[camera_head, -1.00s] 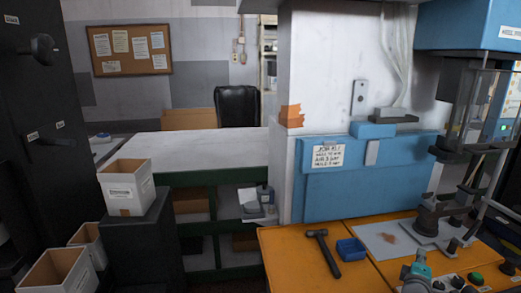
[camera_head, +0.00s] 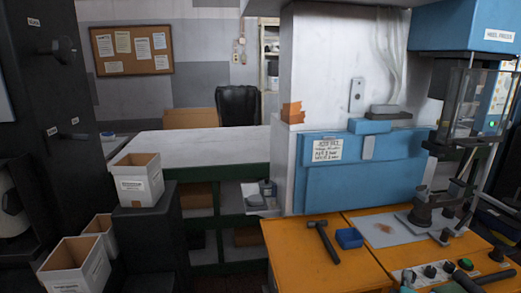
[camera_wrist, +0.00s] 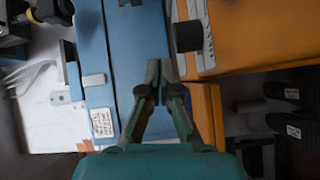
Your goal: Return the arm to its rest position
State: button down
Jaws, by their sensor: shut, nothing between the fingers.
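My gripper (camera_wrist: 158,68) shows in the wrist view with its two dark fingers together and nothing between them. Its teal body fills the bottom of that view. The fingers are in front of the blue machine panel (camera_wrist: 138,38) and beside the orange bench (camera_wrist: 245,40); I cannot tell how far off these are. In the head view the gripper cannot be made out. Only teal pieces, probably of my arm, show at the bottom right edge.
The orange bench (camera_head: 290,262) carries a hammer (camera_head: 327,243), a blue tray (camera_head: 349,238) and a control box (camera_head: 425,273). A press (camera_head: 440,205) stands on the right. White boxes (camera_head: 136,183) stand at left on black stands. A white-topped table (camera_head: 200,147) is behind.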

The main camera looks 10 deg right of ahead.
jog(key=s+a+f+m+t+y, duration=0.1)
jog(key=s+a+f+y, duration=0.1)
jog(key=s+a+f, duration=0.35)
jog(key=s+a+f+m+y, duration=0.1)
jog(key=s+a+f+y, duration=0.15)
jog(key=s+a, duration=0.65)
jog(key=s+a+f+m+t+y, duration=0.1)
jog(key=s+a+f+y, duration=0.1)
jog(key=s+a+f, duration=0.4)
jog(key=s+a+r+m+y, duration=0.1)
jog(key=s+a+r, duration=0.3)
jog(key=s, duration=0.5)
jog(key=s+a+r+m+y, duration=0.2)
jog(key=s+a+r+m, duration=0.1)
jog(key=s, duration=0.7)
jog(key=s+a+r+m+g+y, duration=0.1)
jog(key=s+a+r+m, duration=0.1)
jog(key=s+a+r, duration=0.3)
jog(key=v, duration=0.4)
jog(key=shift+s+f, duration=0.25)
